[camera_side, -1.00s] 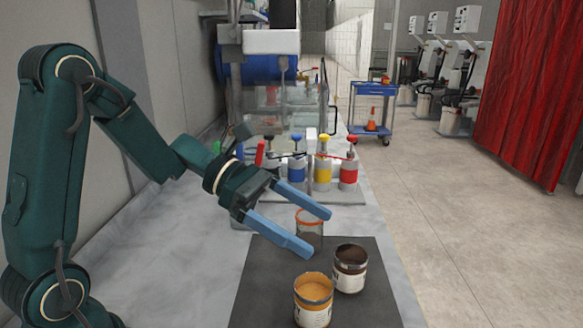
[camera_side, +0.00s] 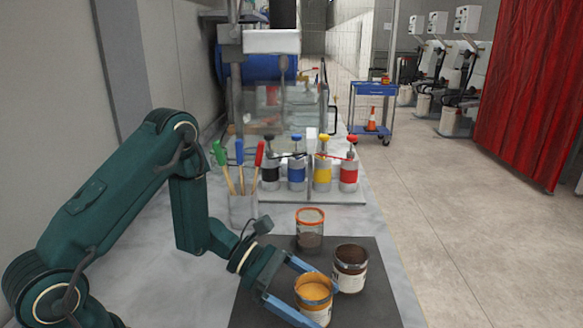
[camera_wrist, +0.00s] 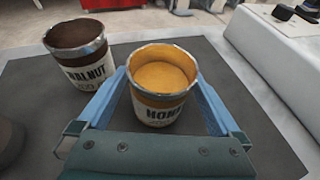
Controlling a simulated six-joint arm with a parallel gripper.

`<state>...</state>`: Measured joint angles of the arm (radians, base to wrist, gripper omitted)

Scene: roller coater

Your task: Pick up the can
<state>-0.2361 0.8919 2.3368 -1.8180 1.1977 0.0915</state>
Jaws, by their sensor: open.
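A can with orange-yellow contents (camera_side: 313,290) stands upright on a dark mat (camera_side: 250,305). In the wrist view this can (camera_wrist: 160,82) carries a label beginning "HON". My gripper (camera_side: 305,291) is open and low, with one blue finger on each side of the orange-yellow can. In the wrist view the fingers (camera_wrist: 162,95) flank the can with gaps beside it. A can with dark brown contents (camera_side: 350,268) stands close behind, and its label ends in "ALNUT" in the wrist view (camera_wrist: 82,58). Part of the orange-yellow can is hidden behind the near finger.
A clear container with an orange rim (camera_side: 310,230) stands at the mat's back edge. Behind it are several pump bottles (camera_side: 322,172) and a holder with colour-handled tools (camera_side: 243,208).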

